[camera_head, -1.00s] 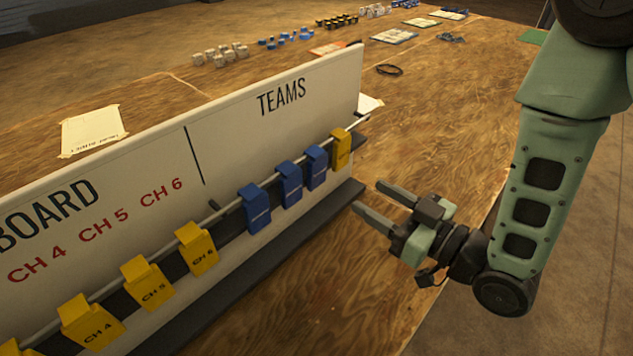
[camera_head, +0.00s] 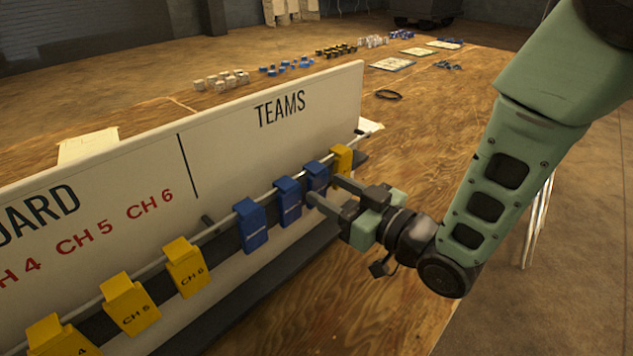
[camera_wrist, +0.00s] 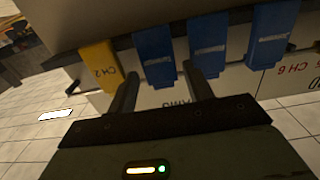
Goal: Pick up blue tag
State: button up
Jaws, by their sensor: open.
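Three blue tags hang in a row on the rail of the white board: the left one (camera_head: 250,225), the middle one (camera_head: 288,201) and the right one (camera_head: 316,175). My gripper (camera_head: 325,190) is open at the right blue tag and partly covers it. In the wrist view this tag (camera_wrist: 156,54) is between the lines of my two fingers (camera_wrist: 162,80), just ahead of the tips. The other two blue tags (camera_wrist: 207,42) (camera_wrist: 269,42) lie to its right there. I cannot tell whether a finger touches the tag.
A yellow tag (camera_head: 342,158) hangs close beside the right blue tag; it also shows in the wrist view (camera_wrist: 98,66). Several yellow CH tags (camera_head: 186,266) hang further left. The white board (camera_head: 230,150) stands behind the rail. A black cable loop (camera_head: 388,95) lies on the wooden table.

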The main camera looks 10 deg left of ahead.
jog(key=shift+x, duration=0.95)
jog(key=shift+c, duration=0.3)
jog(key=c, duration=0.7)
jog(key=shift+r, duration=0.15)
